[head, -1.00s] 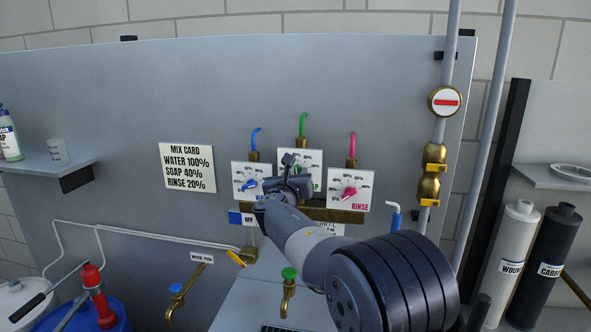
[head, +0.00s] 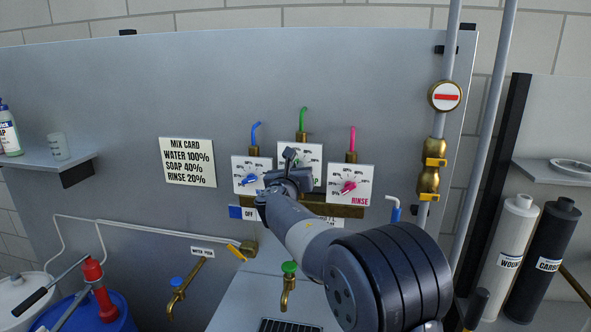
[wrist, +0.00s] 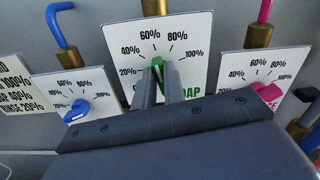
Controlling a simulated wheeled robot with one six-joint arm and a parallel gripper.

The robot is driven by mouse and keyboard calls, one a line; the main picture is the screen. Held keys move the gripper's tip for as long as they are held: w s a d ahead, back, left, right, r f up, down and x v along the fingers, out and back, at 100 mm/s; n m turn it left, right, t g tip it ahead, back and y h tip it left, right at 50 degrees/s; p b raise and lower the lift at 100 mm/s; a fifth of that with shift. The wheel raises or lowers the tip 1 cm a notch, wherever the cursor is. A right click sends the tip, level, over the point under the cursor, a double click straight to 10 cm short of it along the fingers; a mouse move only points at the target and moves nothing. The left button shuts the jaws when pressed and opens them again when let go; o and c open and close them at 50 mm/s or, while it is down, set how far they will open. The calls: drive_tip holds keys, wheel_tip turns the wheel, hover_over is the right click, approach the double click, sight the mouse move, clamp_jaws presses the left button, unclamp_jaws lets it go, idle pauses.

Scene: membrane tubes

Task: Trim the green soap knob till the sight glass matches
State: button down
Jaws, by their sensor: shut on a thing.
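The green soap knob (wrist: 157,62) sits on the middle white dial plate (wrist: 193,25) in the wrist view. My gripper (wrist: 158,76) is shut on it, with a finger on each side. The knob's pointer looks close to upright, near the 60% mark. In the head view my gripper (head: 290,159) covers most of the soap dial (head: 315,158). The mix card (head: 187,162) reads water 100%, soap 40%, rinse 20%. A round gauge with a red bar (head: 446,97) is on the pipe at right; I cannot tell whether it is the sight glass.
The blue water knob (head: 248,181) and pink rinse knob (head: 348,187) sit close on either side. Green (head: 303,119), blue and pink bent tubes rise above the dials. A green-topped tap (head: 289,269) stands below my arm.

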drive_tip(key=shift+f+b, duration=0.1)
drive_tip(key=shift+b, duration=0.25)
drive_tip(key=shift+d+m+b, duration=0.2)
drive_tip(key=shift+m+b, duration=2.5)
drive_tip(key=shift+m, duration=0.25)
drive_tip(key=shift+d+m+b, duration=0.15)
drive_tip(key=shift+m+b, duration=2.55)
drive_tip(key=shift+m, duration=0.25)
drive_tip(key=c, duration=1.5)
unclamp_jaws()
drive_tip(key=shift+s, duration=0.1)
